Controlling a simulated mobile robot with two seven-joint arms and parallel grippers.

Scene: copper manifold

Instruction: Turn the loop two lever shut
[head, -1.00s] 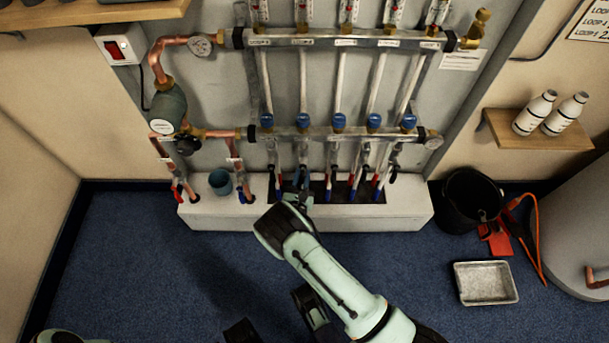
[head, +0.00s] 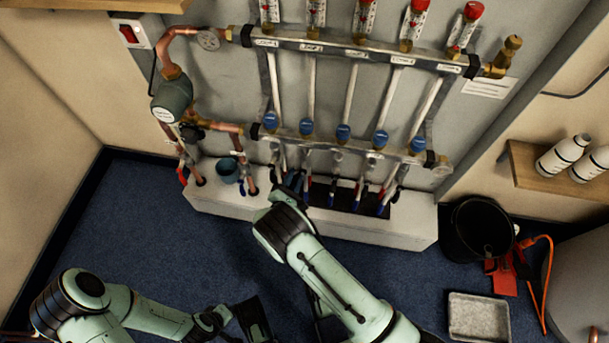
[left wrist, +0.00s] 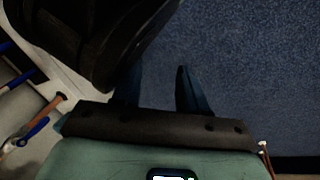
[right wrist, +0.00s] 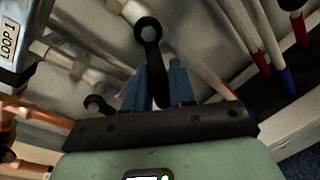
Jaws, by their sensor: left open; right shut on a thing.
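The loop two lever (right wrist: 150,50) is black, with a round pivot at its top; its handle runs down between the fingers of my right gripper (right wrist: 160,88), which is shut on it. No label for this lever shows up close, but another black lever (right wrist: 97,106) sits to its left, near a "LOOP 1" tag. In the head view my right gripper is at the lower pipes of the manifold (head: 340,148), mostly hidden by its own arm. My left gripper (left wrist: 160,90) is open and empty, with dark blue carpet between and beyond its fingers.
A white plinth (head: 410,222) runs under the pipes, with a blue cup (head: 227,170) at its left. A black bucket (head: 480,230), red tool (head: 502,278) and metal tray (head: 479,317) stand on the floor at right. Carpet at left is clear.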

